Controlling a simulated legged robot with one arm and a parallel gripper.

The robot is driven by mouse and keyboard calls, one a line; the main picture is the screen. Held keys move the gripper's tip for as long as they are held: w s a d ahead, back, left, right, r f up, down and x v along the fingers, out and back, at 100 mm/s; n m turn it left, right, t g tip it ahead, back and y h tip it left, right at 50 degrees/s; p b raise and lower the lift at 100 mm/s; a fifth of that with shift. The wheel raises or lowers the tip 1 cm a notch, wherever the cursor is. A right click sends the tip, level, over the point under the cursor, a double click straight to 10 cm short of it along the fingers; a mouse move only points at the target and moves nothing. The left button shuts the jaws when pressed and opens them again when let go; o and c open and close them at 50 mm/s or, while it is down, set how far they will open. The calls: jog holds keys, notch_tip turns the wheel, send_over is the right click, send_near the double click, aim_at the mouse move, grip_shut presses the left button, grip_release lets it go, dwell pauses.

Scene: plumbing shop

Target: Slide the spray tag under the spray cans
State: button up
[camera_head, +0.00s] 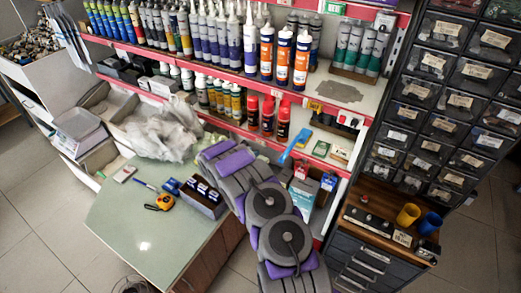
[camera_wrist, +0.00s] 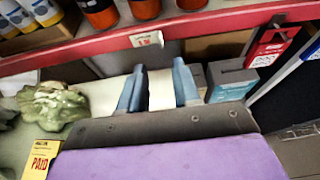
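Three red spray cans (camera_head: 267,115) stand on the middle shelf in the head view. Their orange-red lower parts (camera_wrist: 145,8) show at the top of the wrist view. A small white tag with red figures (camera_wrist: 146,39) sits on the red shelf edge below these cans. I cannot tell for sure that it is the spray tag. My gripper (camera_wrist: 157,88) is below that edge. Its two blue-grey fingers are apart, with a pale surface showing between them, and nothing is visibly held. In the head view my arm hides the fingertips.
The red shelf edge (camera_wrist: 75,53) runs just beyond my fingers. A green crumpled thing (camera_wrist: 55,105) and a yellow "PAID" card (camera_wrist: 40,158) lie left of them. A green-topped table (camera_head: 135,225) is at lower left.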

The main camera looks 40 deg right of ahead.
aim_at(264, 146)
jog(key=b+x, duration=0.1)
jog(key=x, duration=0.7)
jog(key=shift+s+d+f, duration=0.1)
jog(key=shift+f, duration=0.05)
jog(key=shift+w+d, duration=0.25)
jog(key=shift+d, duration=0.15)
grip_shut()
jog(key=shift+f, duration=0.1)
dwell(0.8)
